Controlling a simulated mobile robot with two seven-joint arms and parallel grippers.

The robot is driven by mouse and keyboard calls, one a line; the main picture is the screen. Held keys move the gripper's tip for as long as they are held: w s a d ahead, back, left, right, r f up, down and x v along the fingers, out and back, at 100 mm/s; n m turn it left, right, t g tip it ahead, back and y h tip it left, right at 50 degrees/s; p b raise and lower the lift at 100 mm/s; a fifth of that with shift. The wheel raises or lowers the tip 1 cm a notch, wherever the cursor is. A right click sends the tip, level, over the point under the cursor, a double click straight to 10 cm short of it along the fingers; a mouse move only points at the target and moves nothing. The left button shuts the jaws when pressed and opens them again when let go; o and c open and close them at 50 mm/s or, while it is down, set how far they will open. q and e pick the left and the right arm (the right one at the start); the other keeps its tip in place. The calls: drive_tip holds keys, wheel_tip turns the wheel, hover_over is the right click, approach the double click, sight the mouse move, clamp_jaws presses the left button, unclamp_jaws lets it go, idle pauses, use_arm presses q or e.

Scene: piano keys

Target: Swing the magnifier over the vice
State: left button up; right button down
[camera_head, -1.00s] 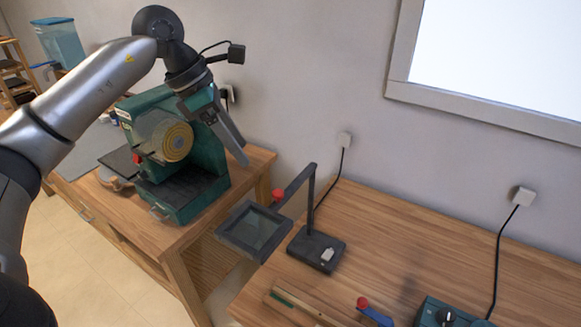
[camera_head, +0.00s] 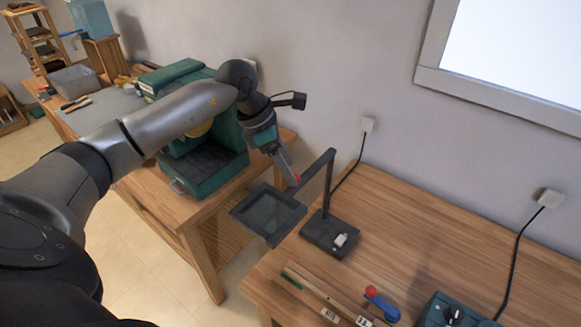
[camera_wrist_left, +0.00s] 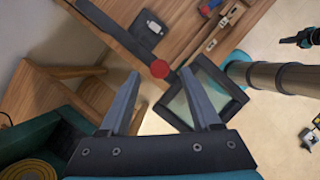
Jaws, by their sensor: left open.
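The magnifier (camera_head: 268,213) is a dark square frame with a clear pane, on an arm rising from a post and dark base (camera_head: 330,233) on the right bench. Its pane hangs out past the bench's left edge. A red knob (camera_head: 295,179) sits on its arm. My left gripper (camera_head: 290,175) is at the red knob in the head view, which it partly covers. In the left wrist view, my left gripper (camera_wrist_left: 170,100) is open, with the red knob (camera_wrist_left: 160,69) beyond and between its fingertips, apparently untouched. The frame (camera_wrist_left: 228,85) lies behind the right finger. I cannot identify a vice.
A green machine (camera_head: 205,165) stands on the left bench behind my arm. A blue-handled tool with a red ball (camera_head: 380,302), wooden strips (camera_head: 320,295) and a teal box (camera_head: 450,312) lie at the right bench's front. That bench's middle is clear.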

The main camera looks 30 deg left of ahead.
use_arm(q)
drive_tip(key=shift+x, duration=1.1)
clamp_jaws()
idle(0.7)
